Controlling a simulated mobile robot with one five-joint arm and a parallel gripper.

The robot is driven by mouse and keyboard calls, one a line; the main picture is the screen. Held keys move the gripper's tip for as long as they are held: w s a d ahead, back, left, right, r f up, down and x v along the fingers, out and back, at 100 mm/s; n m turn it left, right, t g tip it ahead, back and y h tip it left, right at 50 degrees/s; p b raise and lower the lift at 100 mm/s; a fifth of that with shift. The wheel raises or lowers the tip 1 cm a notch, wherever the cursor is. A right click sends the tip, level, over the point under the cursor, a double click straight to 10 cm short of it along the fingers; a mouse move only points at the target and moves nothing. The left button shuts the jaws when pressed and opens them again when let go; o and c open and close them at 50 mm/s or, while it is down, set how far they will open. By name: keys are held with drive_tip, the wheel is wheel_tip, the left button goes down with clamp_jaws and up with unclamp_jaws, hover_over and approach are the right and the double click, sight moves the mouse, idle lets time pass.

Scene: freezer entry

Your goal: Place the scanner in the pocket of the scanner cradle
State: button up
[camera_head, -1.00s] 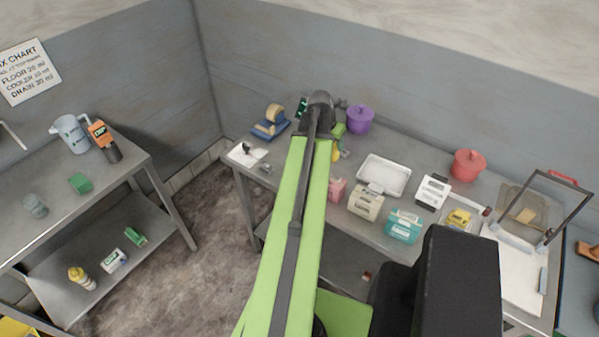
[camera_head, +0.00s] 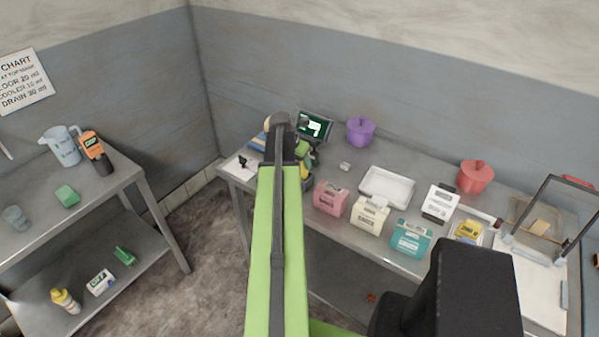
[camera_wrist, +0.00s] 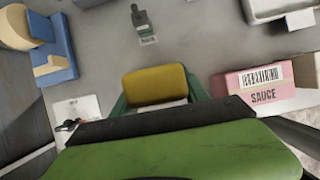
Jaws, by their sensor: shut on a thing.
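My gripper (camera_head: 304,165) is at the end of my green arm, above the left part of the long steel table (camera_head: 225,168). I cannot make out the scanner cradle for certain. A dark-framed screen with a green display (camera_head: 315,126) stands just behind my gripper. An orange handheld device with a dark grip (camera_head: 95,152) stands on the left table.
A blue tape dispenser (camera_wrist: 45,55) and a white plate with a black item (camera_wrist: 78,115) are left of my gripper. A pink sauce box (camera_head: 330,198), cream box (camera_head: 369,215), teal box (camera_head: 410,238) and white tray (camera_head: 386,187) are right. A purple pot (camera_head: 360,131) is behind.

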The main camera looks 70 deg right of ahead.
wheel_tip(320, 180, down, 3)
drive_tip(key=shift+r+b, duration=0.15)
drive_tip(key=shift+b, duration=0.4)
drive_tip(key=shift+r, duration=0.25)
drive_tip(key=shift+f, duration=0.15)
drive_tip(key=o, duration=1.6)
drive_tip(key=shift+r+p, duration=0.45)
drive_tip(key=shift+p, duration=0.1)
drive_tip(key=p+v, duration=1)
drive_tip(key=v, duration=0.1)
drive_tip(key=shift+a+r, duration=0.15)
drive_tip(key=shift+a, duration=0.1)
